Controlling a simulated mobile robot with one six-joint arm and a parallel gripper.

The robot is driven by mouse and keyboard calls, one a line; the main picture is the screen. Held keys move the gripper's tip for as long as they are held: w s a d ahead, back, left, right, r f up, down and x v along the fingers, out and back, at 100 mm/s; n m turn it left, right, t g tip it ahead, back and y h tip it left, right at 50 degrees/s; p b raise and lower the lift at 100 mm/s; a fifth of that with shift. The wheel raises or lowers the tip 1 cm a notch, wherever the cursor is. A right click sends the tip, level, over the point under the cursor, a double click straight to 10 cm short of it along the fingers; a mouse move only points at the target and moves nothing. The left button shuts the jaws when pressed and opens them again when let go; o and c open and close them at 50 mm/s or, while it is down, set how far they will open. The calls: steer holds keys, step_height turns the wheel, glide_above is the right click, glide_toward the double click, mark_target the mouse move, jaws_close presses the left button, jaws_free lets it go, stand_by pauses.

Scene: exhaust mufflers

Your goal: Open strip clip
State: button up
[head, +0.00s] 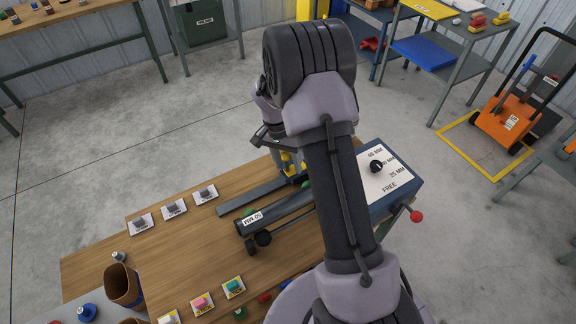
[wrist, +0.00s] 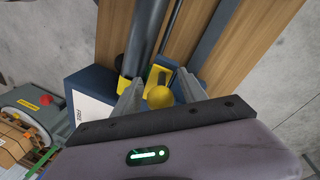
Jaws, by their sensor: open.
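A yellow ball knob (wrist: 159,97), which seems to belong to the strip clip, sits between the spread fingers of my gripper (wrist: 158,88) in the wrist view. Yellow brackets (wrist: 155,75) stand just behind it at the blue machine. In the head view the yellow clip parts (head: 288,163) show at the machine end of a flat grey strip (head: 250,195), partly hidden by my arm. I cannot tell whether the fingers touch the knob. A dark tube (head: 275,210) with a white label lies beside the strip.
The blue machine box (head: 405,190) has a white panel with a black knob (head: 376,167) and a red-ended lever (head: 416,216). Labelled cards with small parts lie on the wooden bench (head: 190,250). A brown cup (head: 124,285) stands at the left.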

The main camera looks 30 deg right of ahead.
steer(key=shift+f, duration=0.2)
steer(key=shift+w, duration=0.1)
jaws_close()
steer(key=shift+s+f, duration=0.1)
steer(key=shift+s, duration=0.1)
stand_by(1.0)
